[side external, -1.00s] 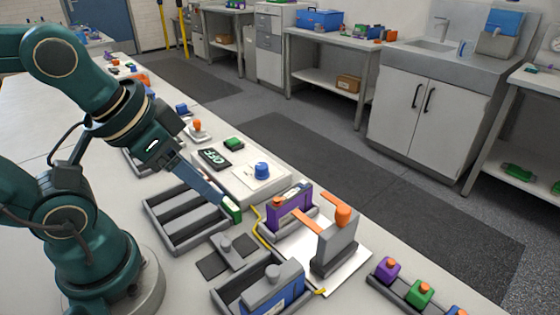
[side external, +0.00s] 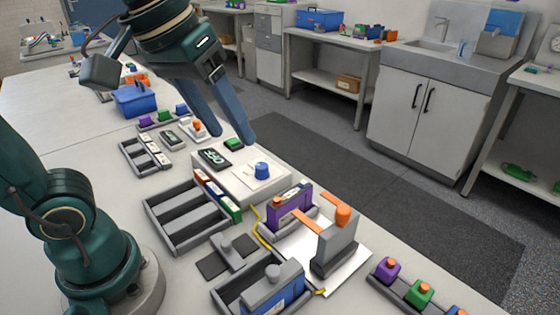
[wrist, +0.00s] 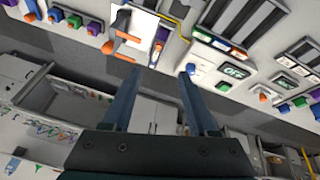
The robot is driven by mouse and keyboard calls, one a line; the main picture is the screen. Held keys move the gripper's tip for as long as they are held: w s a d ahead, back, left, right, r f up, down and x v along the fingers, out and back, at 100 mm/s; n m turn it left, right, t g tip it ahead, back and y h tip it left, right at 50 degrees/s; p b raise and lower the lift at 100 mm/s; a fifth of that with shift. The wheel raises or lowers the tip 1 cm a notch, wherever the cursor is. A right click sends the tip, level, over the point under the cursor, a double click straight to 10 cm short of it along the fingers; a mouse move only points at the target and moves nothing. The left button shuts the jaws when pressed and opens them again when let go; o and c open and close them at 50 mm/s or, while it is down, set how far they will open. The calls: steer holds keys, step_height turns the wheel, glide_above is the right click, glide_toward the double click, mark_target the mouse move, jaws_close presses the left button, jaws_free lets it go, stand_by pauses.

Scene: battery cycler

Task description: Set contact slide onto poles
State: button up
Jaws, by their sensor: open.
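The contact slide (side external: 337,248) is a grey upright block with an orange knob on top and orange strips reaching left toward a purple battery (side external: 287,212). The battery stands in a grey cradle. Whether the strips touch its poles is too small to tell. In the wrist view the slide (wrist: 121,22) is at the top, with the purple battery (wrist: 161,36) right of it. My gripper (side external: 230,138) is open and empty, raised above the far end of the cycler, well away from the slide. Both fingers show in the wrist view (wrist: 160,72), with a gap between them.
The white cycler (side external: 225,185) has an OFF display, a green button (side external: 234,143) and a blue knob (side external: 262,170). A slotted grey tray (side external: 172,243) is beside it. A blue battery (side external: 284,290) sits in a front box. A yellow cable runs between. Coloured blocks line the right edge.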

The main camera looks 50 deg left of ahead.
steer(key=w+d+r+g, duration=0.1)
steer(key=w+d+r, duration=0.15)
steer(key=w, duration=0.35)
steer(key=g, duration=0.3)
glide_above(343, 209)
step_height(343, 209, down, 10)
steer(key=shift+f, duration=0.1)
steer(key=shift+d+f, duration=0.1)
steer(key=shift+f, duration=2.45)
jaws_close()
